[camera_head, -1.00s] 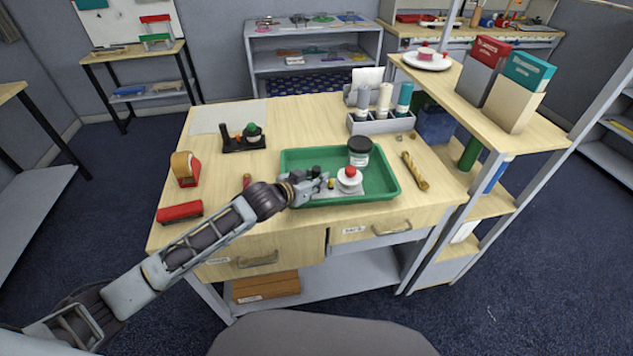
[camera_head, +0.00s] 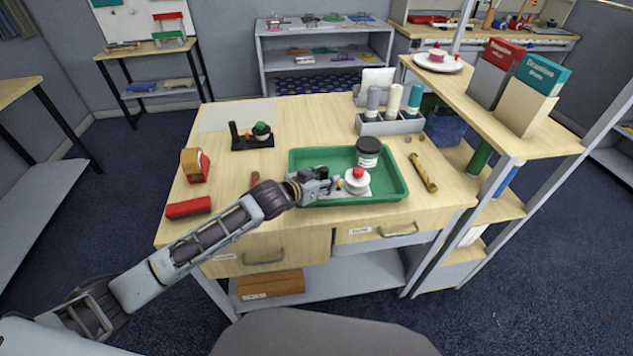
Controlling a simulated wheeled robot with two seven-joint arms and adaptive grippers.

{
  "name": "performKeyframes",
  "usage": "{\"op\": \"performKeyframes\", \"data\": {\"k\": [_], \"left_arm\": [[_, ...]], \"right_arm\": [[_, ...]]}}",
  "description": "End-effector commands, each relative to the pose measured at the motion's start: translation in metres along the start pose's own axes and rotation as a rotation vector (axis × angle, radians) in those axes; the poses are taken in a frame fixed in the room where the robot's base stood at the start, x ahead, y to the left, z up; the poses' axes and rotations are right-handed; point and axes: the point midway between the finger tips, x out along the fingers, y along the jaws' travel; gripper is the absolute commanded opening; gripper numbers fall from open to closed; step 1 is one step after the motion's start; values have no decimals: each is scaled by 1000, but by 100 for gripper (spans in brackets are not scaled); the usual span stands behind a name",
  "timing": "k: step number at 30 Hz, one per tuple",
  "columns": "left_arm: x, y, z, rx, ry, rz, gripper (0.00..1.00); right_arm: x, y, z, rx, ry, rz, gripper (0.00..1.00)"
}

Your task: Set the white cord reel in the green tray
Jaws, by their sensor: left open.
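The white cord reel (camera_head: 357,184), with a red knob on top, stands upright in the front middle of the green tray (camera_head: 396,192). It appears to rest on a pale sheet on the tray floor. My left gripper (camera_head: 338,184) is open just left of the reel, low over the tray. The picture is too small to show whether a finger touches the reel. My right gripper is not in view.
A jar with a black lid (camera_head: 368,152) stands in the tray behind the reel. A grey holder (camera_head: 390,125) with bottles stands behind. A red stapler-like object (camera_head: 188,208) lies at the left.

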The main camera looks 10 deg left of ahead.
Motion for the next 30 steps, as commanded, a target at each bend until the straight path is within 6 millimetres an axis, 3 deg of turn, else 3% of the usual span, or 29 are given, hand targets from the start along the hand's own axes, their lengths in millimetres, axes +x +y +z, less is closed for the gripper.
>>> {"op": "performKeyframes", "data": {"k": [11, 30], "left_arm": [[-21, 0, 0, 1, -1, 0, 44], [-88, 0, 0, 0, -1, 1, 44]], "right_arm": [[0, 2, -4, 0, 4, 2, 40], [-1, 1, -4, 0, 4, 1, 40]]}}
